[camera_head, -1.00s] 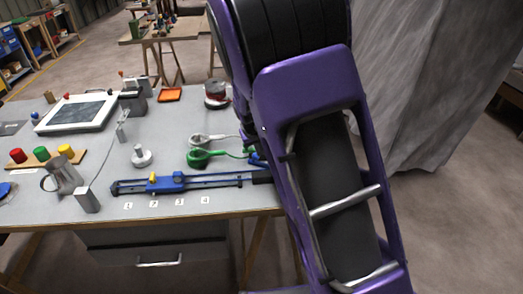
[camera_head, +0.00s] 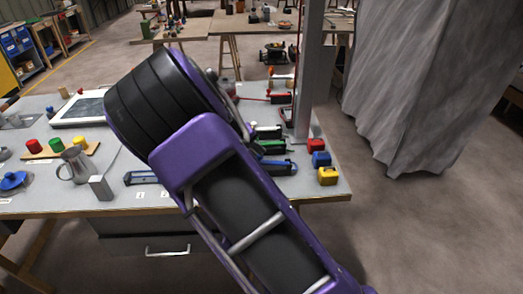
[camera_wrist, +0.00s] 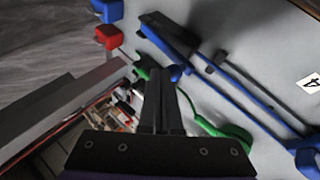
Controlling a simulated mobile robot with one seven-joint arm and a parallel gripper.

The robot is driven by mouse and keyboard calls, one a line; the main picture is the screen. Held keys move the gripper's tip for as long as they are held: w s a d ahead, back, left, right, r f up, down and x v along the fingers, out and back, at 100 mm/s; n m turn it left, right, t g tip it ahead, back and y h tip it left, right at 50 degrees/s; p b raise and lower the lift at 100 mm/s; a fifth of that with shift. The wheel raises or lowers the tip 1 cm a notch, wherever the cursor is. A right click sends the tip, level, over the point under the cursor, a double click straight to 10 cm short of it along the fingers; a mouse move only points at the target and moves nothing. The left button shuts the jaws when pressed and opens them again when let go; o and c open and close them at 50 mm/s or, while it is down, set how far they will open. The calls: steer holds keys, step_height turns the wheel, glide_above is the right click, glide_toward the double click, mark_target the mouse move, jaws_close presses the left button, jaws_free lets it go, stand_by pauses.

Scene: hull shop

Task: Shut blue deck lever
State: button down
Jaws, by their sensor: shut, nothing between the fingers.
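A blue lever fixture (camera_head: 277,166) lies on the bench just right of my arm in the head view. A long dark-blue piece, probably the same fixture (camera_wrist: 168,38), runs slanted beyond my fingertips in the wrist view. My gripper (camera_wrist: 160,78) is shut and empty. Its tips appear close to a small blue part and a green handle (camera_wrist: 205,124), but I cannot tell whether they touch. In the head view my arm hides part of the bench and most of the gripper. Whether the blue lever is raised or down is unclear.
A green fixture (camera_head: 270,147) sits just behind the blue one. Red (camera_head: 316,145), blue (camera_head: 321,159) and yellow (camera_head: 327,176) blocks stand to its right, near the bench edge. A grey post (camera_head: 307,80) rises behind. A blue slide rail (camera_wrist: 250,88) lies alongside in the wrist view.

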steer(key=shift+a+f+h+b, duration=0.5)
steer(key=shift+a+f+b, duration=0.1)
steer(key=shift+f, duration=0.35)
steer(key=shift+f, duration=0.1)
